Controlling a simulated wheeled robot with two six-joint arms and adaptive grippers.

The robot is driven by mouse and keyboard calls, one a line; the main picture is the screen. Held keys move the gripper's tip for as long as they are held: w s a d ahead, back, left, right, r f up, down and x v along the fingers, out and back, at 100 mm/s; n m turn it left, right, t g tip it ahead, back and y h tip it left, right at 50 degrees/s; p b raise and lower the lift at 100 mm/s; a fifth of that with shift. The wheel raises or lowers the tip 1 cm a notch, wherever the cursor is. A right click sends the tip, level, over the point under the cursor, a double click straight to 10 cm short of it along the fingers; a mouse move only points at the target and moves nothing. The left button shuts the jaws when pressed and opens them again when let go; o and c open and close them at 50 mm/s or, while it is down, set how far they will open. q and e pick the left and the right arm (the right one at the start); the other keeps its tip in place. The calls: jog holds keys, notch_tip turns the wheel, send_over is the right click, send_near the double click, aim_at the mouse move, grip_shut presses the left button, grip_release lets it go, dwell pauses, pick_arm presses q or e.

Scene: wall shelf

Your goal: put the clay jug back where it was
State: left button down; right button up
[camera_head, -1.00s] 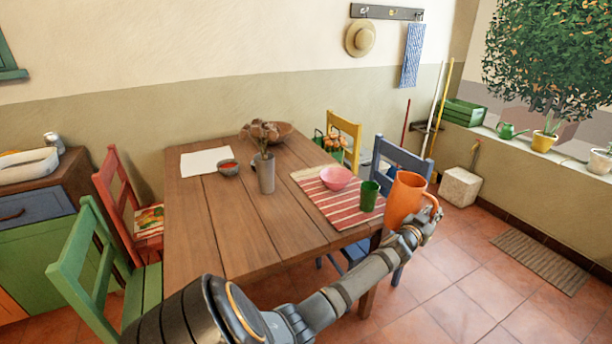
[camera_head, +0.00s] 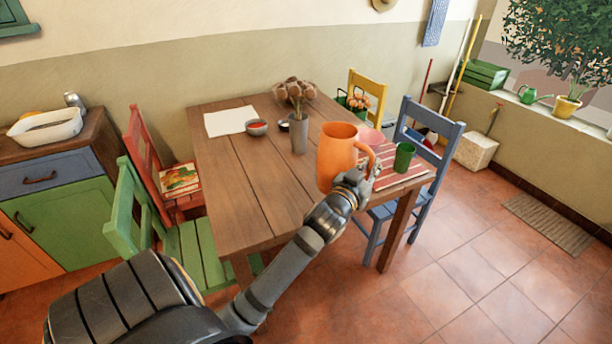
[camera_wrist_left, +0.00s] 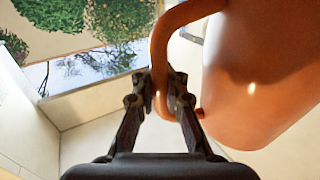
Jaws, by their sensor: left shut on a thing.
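The orange clay jug (camera_head: 336,156) is upright at the near right part of the wooden table (camera_head: 240,180). My left gripper (camera_head: 362,178) is shut on its handle, on the jug's right side. In the left wrist view the gripper's fingers (camera_wrist_left: 163,100) close around the jug's handle, and the jug's body (camera_wrist_left: 262,75) fills the right side. I cannot tell whether the jug's base touches the table or hangs just above it. My right gripper is not in view.
The striped mat (camera_head: 392,178) holds a pink bowl (camera_head: 371,138) and a green cup (camera_head: 404,156), close right of the jug. A grey vase (camera_head: 298,132) with dried flowers stands behind it. The table's left front is clear. A blue chair (camera_head: 432,150) stands at the right.

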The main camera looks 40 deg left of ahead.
pick_arm(q)
jog(key=w+a+f+b, duration=0.1)
jog(key=w+a+f, duration=0.7)
jog(key=w+f, duration=0.2)
notch_tip(320, 180, down, 2)
jog(key=shift+a+f, duration=0.1)
jog(key=shift+a, duration=0.3)
dwell(0.3)
jog(key=shift+f+b, duration=0.1)
jog(key=shift+b, duration=0.25)
jog(key=c, duration=1.8)
grip_release()
jog(key=shift+f, duration=0.2)
jog(key=o, duration=0.4)
jog(key=shift+s+r, duration=0.1)
jog(key=shift+s, duration=0.05)
